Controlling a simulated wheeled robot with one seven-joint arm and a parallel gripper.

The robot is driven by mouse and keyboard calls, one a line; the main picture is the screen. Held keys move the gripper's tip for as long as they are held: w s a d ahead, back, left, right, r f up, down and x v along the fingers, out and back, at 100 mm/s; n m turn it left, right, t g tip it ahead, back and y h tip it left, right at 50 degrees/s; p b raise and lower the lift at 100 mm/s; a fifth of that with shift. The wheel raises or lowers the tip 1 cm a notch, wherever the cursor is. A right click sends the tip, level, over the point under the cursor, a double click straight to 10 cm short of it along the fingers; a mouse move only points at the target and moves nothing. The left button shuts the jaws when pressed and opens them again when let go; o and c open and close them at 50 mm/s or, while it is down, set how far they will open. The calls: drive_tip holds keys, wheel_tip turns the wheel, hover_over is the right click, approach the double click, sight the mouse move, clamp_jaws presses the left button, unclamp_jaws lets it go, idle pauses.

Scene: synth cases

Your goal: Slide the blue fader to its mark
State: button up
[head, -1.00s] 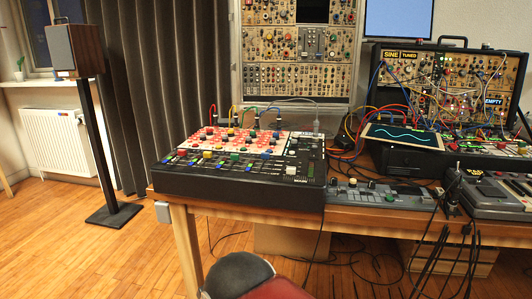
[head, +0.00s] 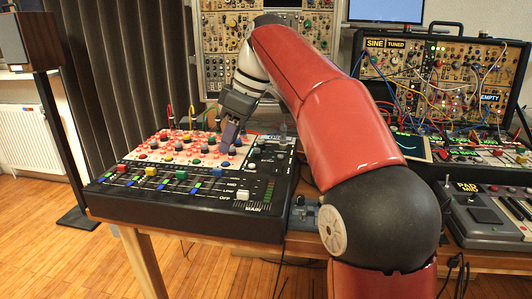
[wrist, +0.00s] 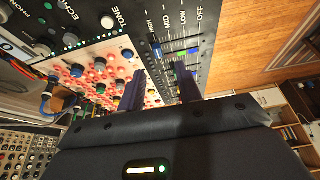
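A black mixer (head: 150,207) lies on the table with a row of fader slots along its front. Small blue and green pieces (head: 196,187) sit in the slots; which one is the blue fader and which its mark is too small to tell. My gripper (head: 231,135) hangs over the mixer's rear knobs, pointing down. In the wrist view its two dark fingers (wrist: 162,85) stand apart with nothing between them.
Coloured knobs (head: 167,159) and a red-and-white panel (head: 135,147) lie behind the fader slots. A white fader cap (head: 243,195) stands at the right front. Patch cables rise at the mixer's back. A pad box (head: 485,205) is at the right.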

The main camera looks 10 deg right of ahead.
sight(218, 170)
drive_tip(key=b+x, duration=0.1)
drive_tip(key=x, duration=0.6)
drive_tip(key=shift+w+f+b, duration=0.2)
drive_tip(key=shift+f+b, duration=0.1)
drive_tip(key=shift+b, duration=0.05)
clamp_jaws()
